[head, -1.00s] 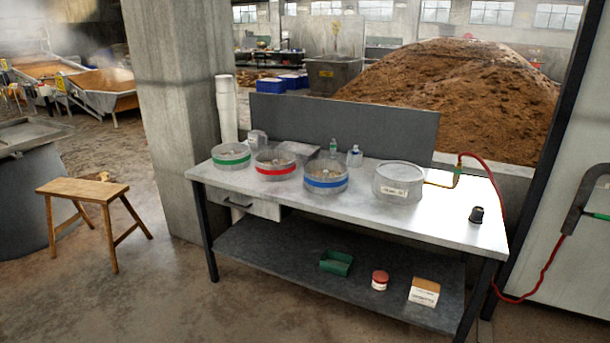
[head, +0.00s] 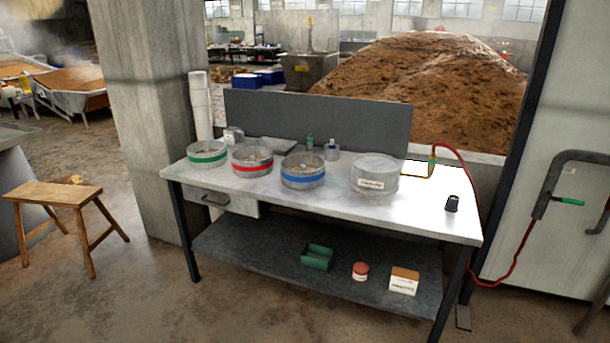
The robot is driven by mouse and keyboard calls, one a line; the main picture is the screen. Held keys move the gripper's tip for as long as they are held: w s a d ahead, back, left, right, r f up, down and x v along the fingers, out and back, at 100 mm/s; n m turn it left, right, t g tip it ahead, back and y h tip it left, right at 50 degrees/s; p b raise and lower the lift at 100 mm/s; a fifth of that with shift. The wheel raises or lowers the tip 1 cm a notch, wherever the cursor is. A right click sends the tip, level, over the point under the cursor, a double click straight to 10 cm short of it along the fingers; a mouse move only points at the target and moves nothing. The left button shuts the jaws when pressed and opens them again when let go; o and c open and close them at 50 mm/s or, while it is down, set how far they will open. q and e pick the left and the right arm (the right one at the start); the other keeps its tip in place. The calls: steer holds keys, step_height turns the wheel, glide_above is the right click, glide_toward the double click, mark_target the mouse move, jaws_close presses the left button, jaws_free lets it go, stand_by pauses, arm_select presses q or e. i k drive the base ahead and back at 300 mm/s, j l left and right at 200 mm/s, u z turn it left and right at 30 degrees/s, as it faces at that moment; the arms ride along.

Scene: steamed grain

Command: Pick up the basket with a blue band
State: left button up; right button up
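The round basket with a blue band (head: 303,172) stands upright on the white top of the table (head: 425,208), near the middle. A basket with a red band (head: 252,160) stands just left of it, and one with a green band (head: 207,154) is farther left. A clear lidded container with a label (head: 374,174) stands to its right. Neither of my grippers is in view.
A small black cup (head: 451,203) is near the table's right end. A green tray (head: 317,257), a red-lidded jar (head: 360,271) and a box (head: 404,280) sit on the lower shelf. A wooden stool (head: 54,196) stands left. Floor in front is clear.

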mark_target(299, 170)
steer(key=i+l+u, duration=0.15)
steer(key=i, duration=0.35)
steer(key=i+l+u, duration=0.2)
steer(key=i, duration=0.3)
